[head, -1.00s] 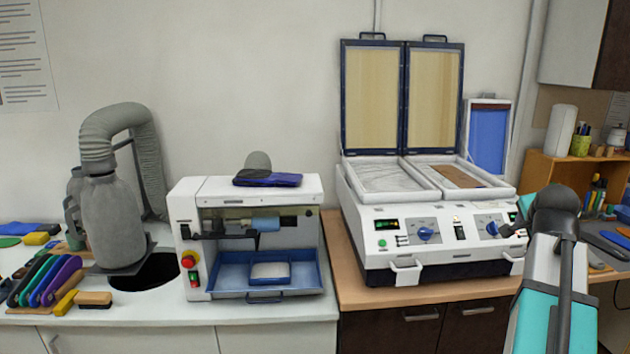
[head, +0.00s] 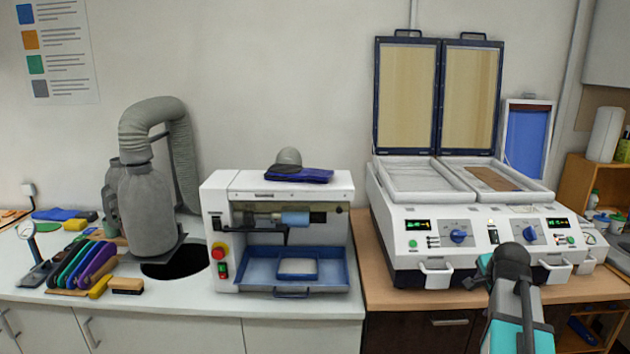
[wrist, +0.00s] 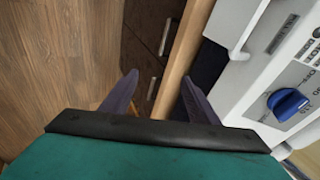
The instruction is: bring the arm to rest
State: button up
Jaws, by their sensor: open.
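My arm shows at the lower right of the head view, in front of the white forming machine (head: 455,268). Its jaws cannot be made out there. In the wrist view my gripper (wrist: 160,90) has its two dark fingers spread apart with nothing between them. The fingers are over the wooden counter edge (wrist: 186,65) and the dark cabinet front. The forming machine's front panel with a blue knob (wrist: 287,103) is to the right of the fingers, apart from them.
Both framed lids (head: 437,95) of the forming machine stand open. A white grinding machine (head: 276,190) with a blue tray stands left of it, and a grey extraction hose (head: 155,115) further left. Wooden floor (wrist: 60,60) is clear at the left of the wrist view.

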jog(key=s+a+f+n+g+y+b, duration=0.1)
jog(key=s+a+f+n+g, duration=0.15)
jog(key=a+f, duration=0.7)
jog(key=s+a+f+n+g+y, duration=0.1)
jog(key=s+a+f, duration=0.35)
jog(key=f, duration=0.85)
jog(key=s+a+f+n+g+y+b, duration=0.1)
jog(key=a+f+n+g, duration=0.1)
jog(key=a+f, duration=0.9)
jog(key=s+a+f+n+g, duration=0.1)
jog(key=s+a+f+n, duration=0.15)
jog(key=s+f, duration=0.4)
jog(key=s+a+f+n+g, duration=0.1)
jog(key=s+a+f+g, duration=0.1)
jog(key=s+a+f, duration=0.35)
jog(key=s+f+n+g, duration=0.1)
jog(key=s+f+n, duration=0.2)
jog(key=s, duration=0.5)
jog(key=s+f+n+g, duration=0.2)
jog(key=s+f+n, duration=0.2)
jog(key=s, duration=0.5)
jog(key=shift+s+a+n+b, duration=0.2)
jog(key=shift+a+n+b, duration=0.25)
jog(key=shift+n, duration=0.75)
